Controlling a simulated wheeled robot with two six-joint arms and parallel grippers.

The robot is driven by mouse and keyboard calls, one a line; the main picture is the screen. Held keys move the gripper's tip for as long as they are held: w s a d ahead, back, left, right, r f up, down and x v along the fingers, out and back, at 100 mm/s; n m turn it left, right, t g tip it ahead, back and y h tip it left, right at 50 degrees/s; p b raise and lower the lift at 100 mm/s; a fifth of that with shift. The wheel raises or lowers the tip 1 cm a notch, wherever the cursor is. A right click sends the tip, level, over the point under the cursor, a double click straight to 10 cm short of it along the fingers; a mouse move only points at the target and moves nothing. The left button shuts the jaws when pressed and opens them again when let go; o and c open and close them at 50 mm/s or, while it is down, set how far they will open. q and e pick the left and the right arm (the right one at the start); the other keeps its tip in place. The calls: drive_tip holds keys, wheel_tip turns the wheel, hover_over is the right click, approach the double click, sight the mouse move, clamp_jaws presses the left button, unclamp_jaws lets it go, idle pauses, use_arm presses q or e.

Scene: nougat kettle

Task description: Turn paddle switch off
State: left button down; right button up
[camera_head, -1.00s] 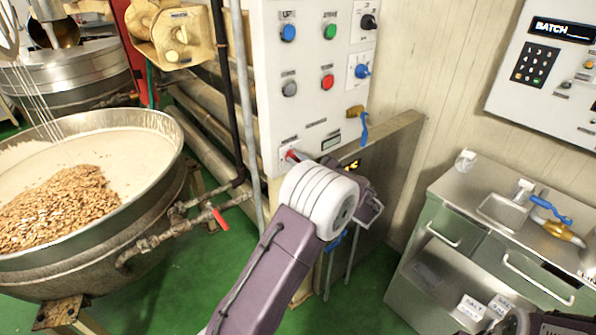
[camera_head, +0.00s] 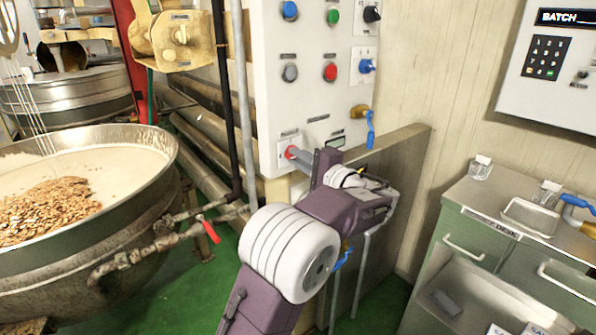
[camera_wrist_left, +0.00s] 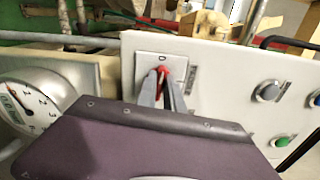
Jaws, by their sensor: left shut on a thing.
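The paddle switch is a red-tipped switch (camera_head: 291,152) on a small plate at the lower left of the white control panel (camera_head: 305,100). My left gripper (camera_head: 301,157) reaches it from the right; my own wrist hides part of the fingers. In the left wrist view, two grey fingers (camera_wrist_left: 162,86) are closed around the red switch (camera_wrist_left: 163,71), one on each side. Which way the switch is set cannot be told. My right gripper is not in view.
Round buttons, including a red one (camera_head: 330,72), sit above the switch. A blue-handled valve (camera_head: 370,130) is at the panel's right edge. A large kettle of nuts (camera_head: 165,190) stands left, a steel-topped cabinet (camera_head: 455,190) right. A dial gauge (camera_wrist_left: 25,105) shows in the wrist view.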

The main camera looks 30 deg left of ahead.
use_arm(q)
drive_tip(key=shift+f+n+b, duration=0.15)
drive_tip(key=shift+n+b, duration=0.55)
drive_tip(key=shift+b, duration=0.1)
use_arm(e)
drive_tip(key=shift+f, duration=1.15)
use_arm(q)
drive_tip(key=c, duration=1.5)
unclamp_jaws()
drive_tip(key=shift+o, duration=0.2)
drive_tip(key=shift+d, duration=0.1)
drive_tip(key=p+v, duration=0.1)
drive_tip(key=v, duration=0.8)
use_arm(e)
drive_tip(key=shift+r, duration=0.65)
use_arm(q)
drive_tip(key=shift+s, duration=0.1)
